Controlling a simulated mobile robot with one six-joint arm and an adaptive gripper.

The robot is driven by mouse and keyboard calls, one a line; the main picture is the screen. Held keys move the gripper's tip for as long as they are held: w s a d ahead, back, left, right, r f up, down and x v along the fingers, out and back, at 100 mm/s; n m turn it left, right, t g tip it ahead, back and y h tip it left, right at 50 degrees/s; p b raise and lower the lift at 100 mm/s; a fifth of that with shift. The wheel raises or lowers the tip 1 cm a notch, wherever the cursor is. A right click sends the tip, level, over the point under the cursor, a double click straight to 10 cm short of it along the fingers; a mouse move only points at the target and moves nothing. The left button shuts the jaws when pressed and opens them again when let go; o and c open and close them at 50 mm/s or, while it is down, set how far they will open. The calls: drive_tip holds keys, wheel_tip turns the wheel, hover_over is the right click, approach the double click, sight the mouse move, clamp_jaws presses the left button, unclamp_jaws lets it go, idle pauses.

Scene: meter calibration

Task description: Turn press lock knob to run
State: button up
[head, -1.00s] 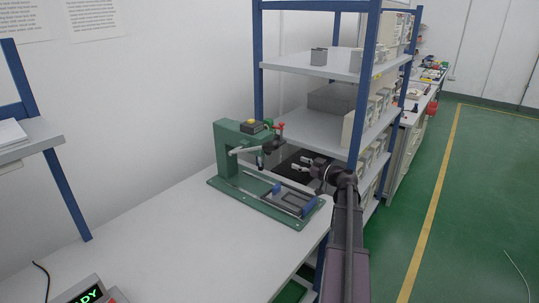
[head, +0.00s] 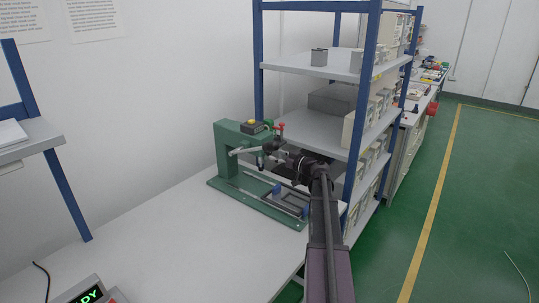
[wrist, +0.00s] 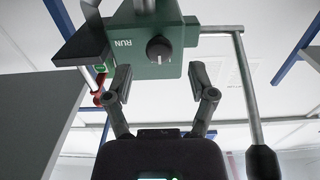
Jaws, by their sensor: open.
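The green press (head: 228,158) stands on the white table, and its head also shows in the wrist view (wrist: 180,22). On the head's face is a round dark lock knob (wrist: 158,49) with a light pointer mark. A RUN label (wrist: 123,43) is to its left in the wrist view and reads upside down. My gripper (wrist: 160,80) is open and empty. Its fingertips are on either side below the knob in the picture, apart from it. In the head view my gripper (head: 272,154) is at the press head, and the knob cannot be made out.
A lever with a dark grip (wrist: 262,160) hangs right of my gripper in the wrist view. A red part (wrist: 97,95) is near the left finger. Blue-framed shelving (head: 310,125) stands behind the press.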

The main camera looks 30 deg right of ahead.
drive_tip(key=shift+x, duration=1.7)
